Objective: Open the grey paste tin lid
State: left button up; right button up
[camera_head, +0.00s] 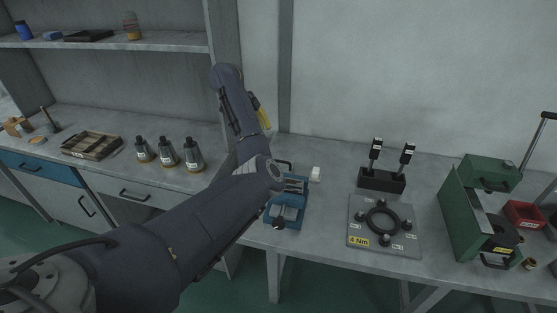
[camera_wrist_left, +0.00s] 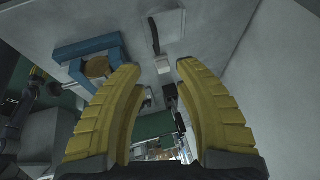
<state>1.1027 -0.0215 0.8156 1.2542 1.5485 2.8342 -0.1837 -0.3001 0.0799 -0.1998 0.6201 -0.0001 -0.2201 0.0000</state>
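I cannot pick out a grey paste tin or its lid for certain. A round tan piece (camera_wrist_left: 97,67) sits in a blue frame in the left wrist view; I cannot tell if it is the tin. A small orange-rimmed round item (camera_head: 37,140) lies on the far left counter, and a small round tin-like item (camera_head: 529,264) stands at the front right. My left gripper (camera_head: 264,116) is raised near the wall, partly behind its own arm. Its yellow fingers are apart and empty in the left wrist view (camera_wrist_left: 159,70). My right gripper is not in view.
A blue fixture (camera_head: 287,215) is partly covered by my left arm. A white block (camera_head: 316,173) is beside it. Three dark cones (camera_head: 168,153), a ring plate (camera_head: 358,227), a black stand (camera_head: 382,181) and a green machine (camera_head: 462,222) stand on the counters. A shelf (camera_head: 150,47) hangs upper left.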

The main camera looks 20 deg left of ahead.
pick_arm(q)
jog(key=shift+s+d+x, duration=0.1)
jog(key=shift+s+x, duration=0.05)
jog(key=shift+x, duration=2.2)
jog(key=shift+s+d+x, duration=0.1)
jog(key=shift+x, duration=2.25)
jog(key=shift+s+d+x, duration=0.15)
jog(key=shift+x, duration=2.2)
grip_shut()
